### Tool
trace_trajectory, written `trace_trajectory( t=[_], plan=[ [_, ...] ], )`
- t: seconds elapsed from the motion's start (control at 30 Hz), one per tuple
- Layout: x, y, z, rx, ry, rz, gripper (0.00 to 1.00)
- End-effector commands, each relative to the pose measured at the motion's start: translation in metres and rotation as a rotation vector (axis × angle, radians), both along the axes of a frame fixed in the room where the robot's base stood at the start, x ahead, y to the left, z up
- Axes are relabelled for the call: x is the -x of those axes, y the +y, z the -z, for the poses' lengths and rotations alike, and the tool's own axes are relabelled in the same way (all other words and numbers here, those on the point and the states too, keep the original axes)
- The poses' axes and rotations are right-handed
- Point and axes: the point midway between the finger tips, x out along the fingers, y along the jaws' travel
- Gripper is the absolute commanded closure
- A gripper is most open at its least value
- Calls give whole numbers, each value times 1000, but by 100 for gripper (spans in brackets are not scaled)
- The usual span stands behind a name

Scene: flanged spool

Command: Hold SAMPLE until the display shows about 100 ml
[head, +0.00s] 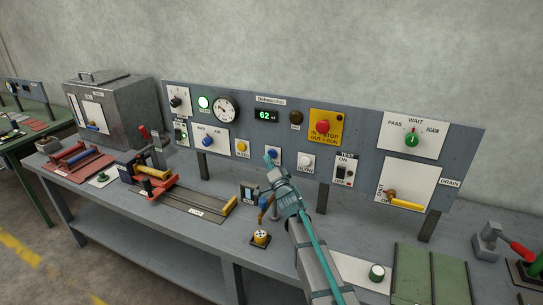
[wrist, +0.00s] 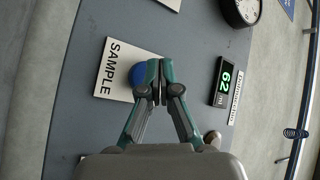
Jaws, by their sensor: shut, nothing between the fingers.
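The SAMPLE button is a blue round button (wrist: 136,75) on a white plate (wrist: 112,82) lettered SAMPLE in the wrist view. In the head view the blue button (head: 275,154) sits low on the grey panel. My gripper (head: 269,162) is shut and empty, its fingertips at the button. In the wrist view the closed fingertips (wrist: 158,88) overlap the button's edge and hide part of it. I cannot tell whether they press it. The display (head: 265,115) reads 62 in green; it also reads 62 ml in the wrist view (wrist: 223,82).
A white button (head: 306,160) is right of SAMPLE and a yellow one (head: 242,147) left. A red knob on a yellow plate (head: 325,127) is above right. A small post and a yellow spool (head: 261,237) stand on the bench below my arm.

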Motion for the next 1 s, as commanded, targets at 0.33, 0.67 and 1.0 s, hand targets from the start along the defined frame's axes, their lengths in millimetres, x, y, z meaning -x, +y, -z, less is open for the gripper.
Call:
trace_trajectory(
  t=[0.33, 0.67, 1.0],
  plan=[
    [0, 0, 0, 0, 0, 0, 100],
    [0, 0, 0, 0, 0, 0, 100],
    [-7, -2, -1, 0, 0, 0, 100]
  ],
)
